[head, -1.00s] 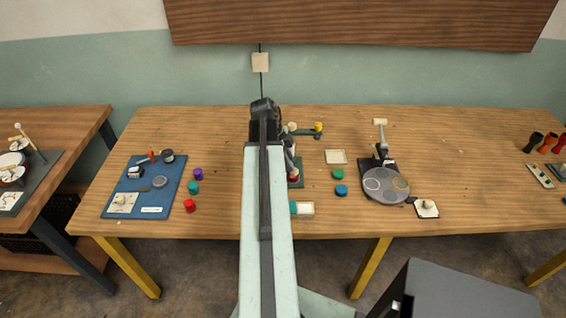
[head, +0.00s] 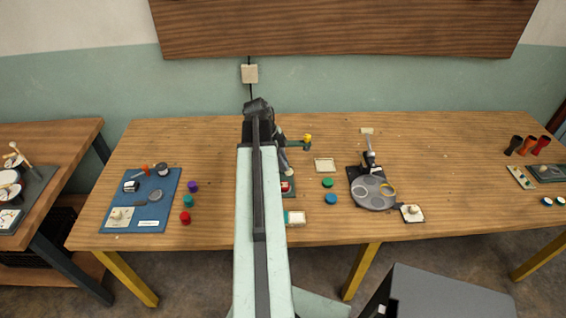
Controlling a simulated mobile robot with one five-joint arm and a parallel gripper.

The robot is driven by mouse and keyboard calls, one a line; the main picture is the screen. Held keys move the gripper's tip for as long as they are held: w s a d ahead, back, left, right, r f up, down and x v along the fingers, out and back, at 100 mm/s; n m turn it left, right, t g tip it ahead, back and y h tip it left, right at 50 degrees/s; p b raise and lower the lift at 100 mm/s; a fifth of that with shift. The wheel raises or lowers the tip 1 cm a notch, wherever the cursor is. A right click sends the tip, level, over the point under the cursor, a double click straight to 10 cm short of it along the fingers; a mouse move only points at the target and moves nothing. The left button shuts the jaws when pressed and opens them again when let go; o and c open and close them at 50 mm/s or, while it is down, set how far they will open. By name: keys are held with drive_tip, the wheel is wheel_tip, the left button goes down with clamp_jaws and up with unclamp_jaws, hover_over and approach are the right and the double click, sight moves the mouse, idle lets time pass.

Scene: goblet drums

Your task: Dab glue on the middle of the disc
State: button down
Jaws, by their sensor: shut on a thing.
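My gripper (head: 280,148) shows only in part beyond the right side of my arm, which hides much of it. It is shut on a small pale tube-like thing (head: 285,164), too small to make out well. Just below the tube is a small red round thing (head: 286,187) on a dark green base, partly behind my arm. I cannot tell whether the tube touches it. A large grey disc (head: 373,203) with a white ring and a yellow ring lies on a black stand to the right. I cannot tell which disc the task means.
A blue mat (head: 117,202) with tools is at left.

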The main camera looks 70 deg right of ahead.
drive_tip(key=shift+r, duration=0.1)
wheel_tip(320, 180, up, 3)
drive_tip(key=p, duration=0.3)
drive_tip(key=shift+r, duration=0.15)
